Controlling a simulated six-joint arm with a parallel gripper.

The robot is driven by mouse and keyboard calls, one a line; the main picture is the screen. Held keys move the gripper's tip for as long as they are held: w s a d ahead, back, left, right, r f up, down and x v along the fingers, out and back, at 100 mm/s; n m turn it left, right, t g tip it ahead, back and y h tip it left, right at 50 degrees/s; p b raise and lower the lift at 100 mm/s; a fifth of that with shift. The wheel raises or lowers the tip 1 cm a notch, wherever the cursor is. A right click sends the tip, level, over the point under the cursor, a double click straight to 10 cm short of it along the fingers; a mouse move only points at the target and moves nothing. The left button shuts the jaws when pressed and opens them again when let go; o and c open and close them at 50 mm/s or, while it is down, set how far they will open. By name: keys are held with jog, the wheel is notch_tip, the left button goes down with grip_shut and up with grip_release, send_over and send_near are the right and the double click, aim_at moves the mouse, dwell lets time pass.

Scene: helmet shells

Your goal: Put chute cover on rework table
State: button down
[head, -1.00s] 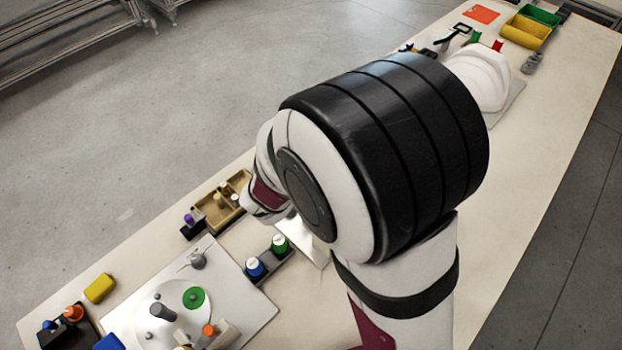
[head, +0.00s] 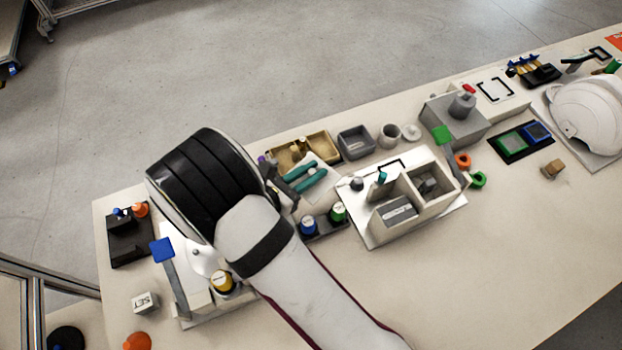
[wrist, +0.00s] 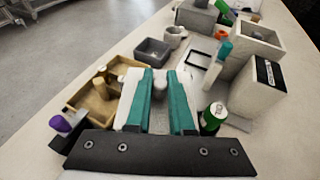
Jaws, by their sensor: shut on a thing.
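My gripper (head: 304,178) has teal fingers, also in the wrist view (wrist: 160,103). It is shut on a thin white plate with a grey knob, seemingly the chute cover (head: 318,190); the plate also shows behind the fingers in the wrist view (wrist: 130,96). The fingers hide part of the knob. The held plate is between the wooden tray and a white two-compartment box (head: 437,207). A round white platform (head: 203,262) on a base at the left is mostly hidden by my arm. I cannot tell which surface is the rework table.
Close by are the wooden tray (head: 322,142), a grey bin (head: 356,142), a grey cup (head: 389,137) and blue (head: 308,225) and green-capped (head: 338,211) bottles. A white helmet shell (head: 588,112) stands at the right. The bench front right of my arm is clear.

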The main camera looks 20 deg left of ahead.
notch_tip(320, 180, down, 4)
jog(key=shift+a+f, duration=0.1)
jog(key=shift+a, duration=0.05)
jog(key=shift+f, duration=0.55)
jog(key=c, duration=0.8)
grip_release()
jog(key=shift+r, duration=0.15)
